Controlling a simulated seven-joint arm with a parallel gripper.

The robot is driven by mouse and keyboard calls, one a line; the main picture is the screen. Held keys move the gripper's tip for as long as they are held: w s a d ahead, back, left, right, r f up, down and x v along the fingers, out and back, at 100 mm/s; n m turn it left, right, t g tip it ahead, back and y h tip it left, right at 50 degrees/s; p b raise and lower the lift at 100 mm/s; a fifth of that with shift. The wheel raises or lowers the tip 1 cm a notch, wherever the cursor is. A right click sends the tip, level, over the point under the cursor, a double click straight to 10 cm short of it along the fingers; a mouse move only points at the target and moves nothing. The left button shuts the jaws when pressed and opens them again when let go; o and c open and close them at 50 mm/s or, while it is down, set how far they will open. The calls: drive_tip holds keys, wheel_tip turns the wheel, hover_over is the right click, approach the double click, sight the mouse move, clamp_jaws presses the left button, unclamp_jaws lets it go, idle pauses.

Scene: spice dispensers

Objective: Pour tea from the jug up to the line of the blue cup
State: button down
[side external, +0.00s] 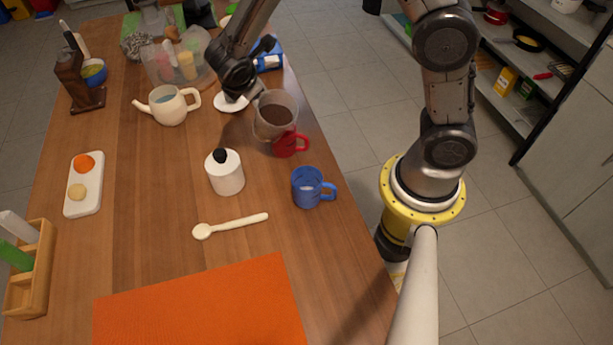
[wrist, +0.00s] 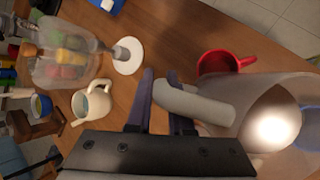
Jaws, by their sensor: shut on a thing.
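The jug (side external: 275,114) is a translucent container with dark brown tea inside. It also shows at the right of the wrist view (wrist: 262,105), with its handle between my fingers. My gripper (wrist: 163,112) is shut on the jug's handle; in the side view its fingers (side external: 238,92) are at the jug's left. The jug looks close to upright, above or just behind the red cup. The blue cup (side external: 308,189) stands upright near the table's right edge, nearer the camera than the jug.
A red cup (side external: 291,146) is right beside the jug. A white canister (side external: 225,174) with a black knob stands left of the blue cup, with a spoon (side external: 231,226) in front. A teapot (side external: 170,106) and saucer (side external: 231,102) stand farther back. An orange mat (side external: 205,305) lies in front.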

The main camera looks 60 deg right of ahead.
drive_tip(key=shift+s+a+r+t+h, duration=0.2)
drive_tip(key=shift+s+r+t, duration=0.25)
drive_tip(key=shift+r, duration=0.1)
drive_tip(key=shift+s+a+r+t+h, duration=0.2)
drive_tip(key=shift+s+r+t, duration=0.15)
drive_tip(key=shift+r+t, duration=0.15)
idle(1.2)
drive_tip(key=shift+s+a+r+m+t+h, duration=0.3)
drive_tip(key=shift+s+r+m+t+h, duration=0.35)
drive_tip(key=shift+t, duration=0.4)
idle(3.5)
drive_tip(key=w+f+g+y, duration=0.1)
drive_tip(key=g, duration=0.1)
drive_tip(key=w+d+f+n+g+y, duration=0.1)
drive_tip(key=w+f, duration=0.1)
drive_tip(key=shift+d+f+g, duration=0.2)
drive_tip(key=shift+g, duration=0.2)
